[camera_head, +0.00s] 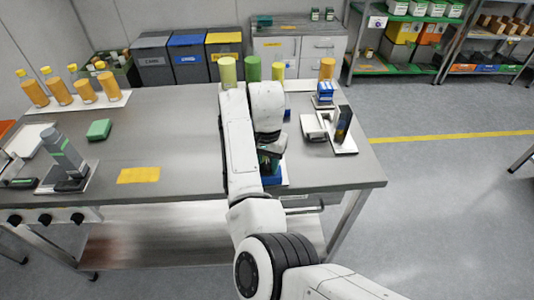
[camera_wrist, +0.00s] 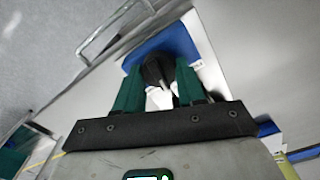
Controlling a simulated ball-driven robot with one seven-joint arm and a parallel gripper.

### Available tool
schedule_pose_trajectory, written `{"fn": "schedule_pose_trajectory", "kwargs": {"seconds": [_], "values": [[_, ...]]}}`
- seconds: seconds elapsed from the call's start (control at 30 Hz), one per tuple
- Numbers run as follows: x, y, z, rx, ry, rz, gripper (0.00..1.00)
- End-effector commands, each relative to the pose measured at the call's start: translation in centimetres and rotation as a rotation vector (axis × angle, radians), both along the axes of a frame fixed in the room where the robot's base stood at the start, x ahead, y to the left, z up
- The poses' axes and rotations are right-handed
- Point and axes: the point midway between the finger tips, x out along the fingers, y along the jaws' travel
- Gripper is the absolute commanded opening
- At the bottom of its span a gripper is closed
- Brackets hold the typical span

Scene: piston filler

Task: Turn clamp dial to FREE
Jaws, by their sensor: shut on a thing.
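In the wrist view, my gripper (camera_wrist: 160,80) has its two green fingers closed on a dark knob (camera_wrist: 153,70), which I take for the clamp dial. The knob sits in front of a blue plate (camera_wrist: 172,40) with a white label beside it. The knob's pointer and any FREE mark cannot be read. In the head view, my gripper (camera_head: 269,158) is low over the bench's front edge, right of centre. A blue part (camera_head: 273,180) shows just under it, and my arm hides the dial there.
The grey bench (camera_head: 170,130) holds a green block (camera_head: 99,129), a yellow mat (camera_head: 138,175) and a dark upright device (camera_head: 65,155) at left. Orange bottles (camera_head: 58,90) stand at the back left. A device on a white plate (camera_head: 343,142) stands at right. A metal handle (camera_wrist: 95,40) is near my gripper.

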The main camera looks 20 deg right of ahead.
Motion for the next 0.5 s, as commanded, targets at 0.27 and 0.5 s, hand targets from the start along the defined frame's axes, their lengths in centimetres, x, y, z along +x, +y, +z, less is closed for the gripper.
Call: {"fn": "schedule_pose_trajectory", "kwargs": {"seconds": [0.27, 0.5], "values": [[0.0, -0.04, 0.51, -0.001, 0.003, 0.263, 0.09], [0.06, 0.03, 0.44, -0.001, 0.001, 0.49, 0.09]]}}
